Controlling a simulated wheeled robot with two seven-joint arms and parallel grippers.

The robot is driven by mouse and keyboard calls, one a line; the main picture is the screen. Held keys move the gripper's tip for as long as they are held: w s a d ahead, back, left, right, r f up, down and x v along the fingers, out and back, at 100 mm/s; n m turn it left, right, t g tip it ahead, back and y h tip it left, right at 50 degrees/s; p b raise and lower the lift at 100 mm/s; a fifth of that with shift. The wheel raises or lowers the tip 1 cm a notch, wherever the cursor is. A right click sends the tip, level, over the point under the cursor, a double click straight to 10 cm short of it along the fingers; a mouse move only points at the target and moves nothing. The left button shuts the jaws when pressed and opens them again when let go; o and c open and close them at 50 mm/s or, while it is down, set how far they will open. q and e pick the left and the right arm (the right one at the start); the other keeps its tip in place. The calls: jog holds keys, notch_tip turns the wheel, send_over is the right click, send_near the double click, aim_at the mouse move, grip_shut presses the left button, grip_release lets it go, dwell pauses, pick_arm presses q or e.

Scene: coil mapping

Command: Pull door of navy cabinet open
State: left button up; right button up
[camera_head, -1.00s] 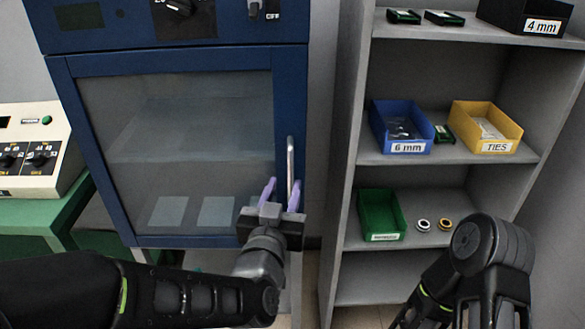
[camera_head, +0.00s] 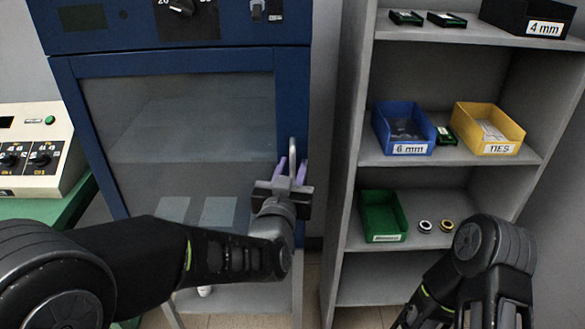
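The navy cabinet (camera_head: 61,95) stands at the left of centre, with a framed glass door (camera_head: 180,110) that looks shut. A silver vertical bar handle (camera_head: 292,150) is on the door's right edge. My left gripper (camera_head: 291,172) is at the handle, with one purple finger on each side of its lower part. The fingers look apart, and I cannot tell whether they touch the bar. The gripper body hides the handle's lower end. My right arm (camera_head: 480,255) is at the lower right; its gripper fingers are not in view.
A grey shelf unit (camera_head: 357,120) stands close on the right, holding a blue bin (camera_head: 403,128), a yellow bin (camera_head: 488,128), a green bin (camera_head: 383,216) and a black 4 mm box (camera_head: 527,17). A beige control box (camera_head: 38,150) sits on a green table (camera_head: 50,210) at the left.

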pick_arm(q)
grip_shut()
dwell(1.2)
